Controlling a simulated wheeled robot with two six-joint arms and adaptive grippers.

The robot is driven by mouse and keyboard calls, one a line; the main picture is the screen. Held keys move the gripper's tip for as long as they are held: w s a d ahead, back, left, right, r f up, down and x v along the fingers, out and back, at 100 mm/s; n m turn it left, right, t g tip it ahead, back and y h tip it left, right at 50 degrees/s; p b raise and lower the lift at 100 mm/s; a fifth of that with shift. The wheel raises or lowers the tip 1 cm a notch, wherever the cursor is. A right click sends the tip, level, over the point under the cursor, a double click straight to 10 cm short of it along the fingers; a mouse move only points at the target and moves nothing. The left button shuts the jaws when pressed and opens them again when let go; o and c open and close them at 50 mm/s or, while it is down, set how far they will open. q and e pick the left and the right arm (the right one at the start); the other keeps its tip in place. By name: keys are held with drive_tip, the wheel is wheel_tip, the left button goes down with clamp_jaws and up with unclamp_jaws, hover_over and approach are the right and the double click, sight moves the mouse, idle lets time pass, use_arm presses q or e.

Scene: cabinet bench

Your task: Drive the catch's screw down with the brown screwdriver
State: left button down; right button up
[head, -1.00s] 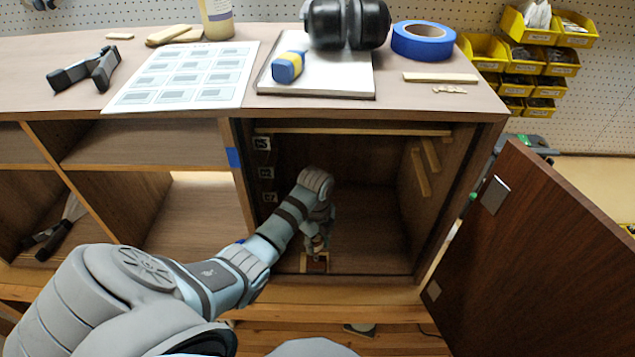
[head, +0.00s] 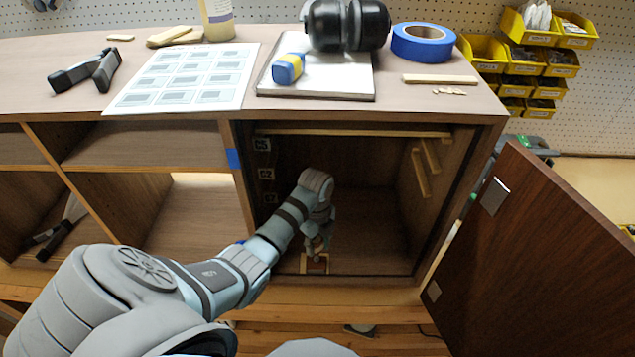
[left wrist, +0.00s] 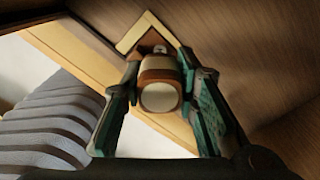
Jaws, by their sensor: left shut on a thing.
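My left gripper (left wrist: 160,100) is shut on the brown screwdriver (left wrist: 159,76), whose brown handle with a pale butt end points at the wrist camera. In the head view the same gripper (head: 317,243) is down inside the open cabinet bay, near its front edge. The screwdriver's far end points at a small dark brown piece in a pale frame (left wrist: 133,36) on the bay floor. That piece, likely the catch, shows in the head view (head: 316,265) just below the gripper. The screw and the screwdriver's tip are hidden, so contact cannot be told. My right gripper is not in view.
The cabinet door (head: 555,255) stands open at the right. The bay's side walls and wooden strips (head: 419,172) surround my arm. The bay floor right of the gripper is clear.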

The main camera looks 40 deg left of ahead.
use_arm(q)
drive_tip(key=shift+f, duration=0.4)
idle(0.3)
drive_tip(key=m, duration=0.3)
drive_tip(key=shift+m, duration=0.3)
drive_tip(key=m, duration=0.5)
drive_tip(key=shift+m, duration=0.3)
